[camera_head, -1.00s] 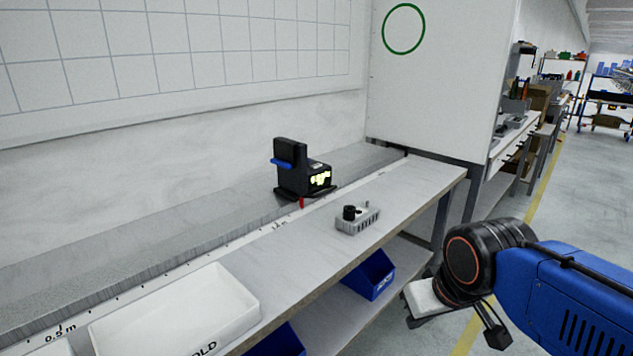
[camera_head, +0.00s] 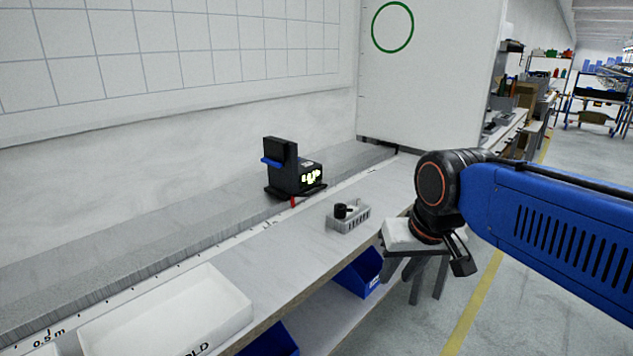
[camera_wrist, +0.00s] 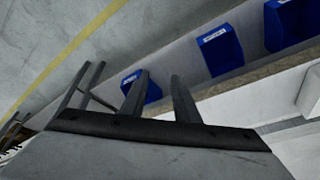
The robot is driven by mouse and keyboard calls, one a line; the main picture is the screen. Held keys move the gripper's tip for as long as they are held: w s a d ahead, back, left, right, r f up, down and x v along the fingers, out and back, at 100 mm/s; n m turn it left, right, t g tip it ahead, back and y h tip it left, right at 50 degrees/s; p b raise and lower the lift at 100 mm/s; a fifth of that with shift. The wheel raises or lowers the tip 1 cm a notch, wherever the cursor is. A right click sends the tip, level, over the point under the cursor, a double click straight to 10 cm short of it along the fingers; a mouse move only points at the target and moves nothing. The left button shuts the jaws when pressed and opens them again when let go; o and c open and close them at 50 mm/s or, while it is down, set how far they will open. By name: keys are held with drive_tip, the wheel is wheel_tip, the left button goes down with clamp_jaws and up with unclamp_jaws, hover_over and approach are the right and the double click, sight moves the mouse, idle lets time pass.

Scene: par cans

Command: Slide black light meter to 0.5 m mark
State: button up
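The black light meter (camera_head: 290,172) stands upright on the grey rail along the wall in the head view. It has a blue lever, a lit yellow-green display and a red pointer by the scale. The 0.5 m mark (camera_head: 48,338) is on the white scale strip at the lower left, well apart from the meter. My gripper (camera_head: 427,290) hangs past the bench's front edge, right of the meter and not touching it. In the wrist view its two dark fingers (camera_wrist: 158,92) stand apart with nothing between them. The meter is not visible in the wrist view.
A white tray (camera_head: 240,305) lies on the bench near the 0.5 m end. A small grey block with a black knob (camera_head: 348,218) stands in front of the meter. Blue bins (camera_head: 358,272) sit below the bench top. A white panel (camera_head: 432,85) closes the far end.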

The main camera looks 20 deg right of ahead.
drive_tip(key=w+a+r+m+g, duration=0.15)
drive_tip(key=w+r+m, duration=0.25)
drive_tip(key=w+r, duration=1)
drive_tip(key=m+g+y, duration=0.1)
drive_tip(key=m, duration=0.5)
approach(319, 190)
drive_tip(key=f, duration=0.2)
drive_tip(key=w+f, duration=0.1)
drive_tip(key=f, duration=0.1)
drive_tip(key=a+f, duration=0.1)
drive_tip(key=f, duration=0.1)
drive_tip(key=shift+w+f, duration=0.2)
drive_tip(key=shift+f, duration=0.2)
drive_tip(key=shift+c, duration=0.3)
clamp_jaws()
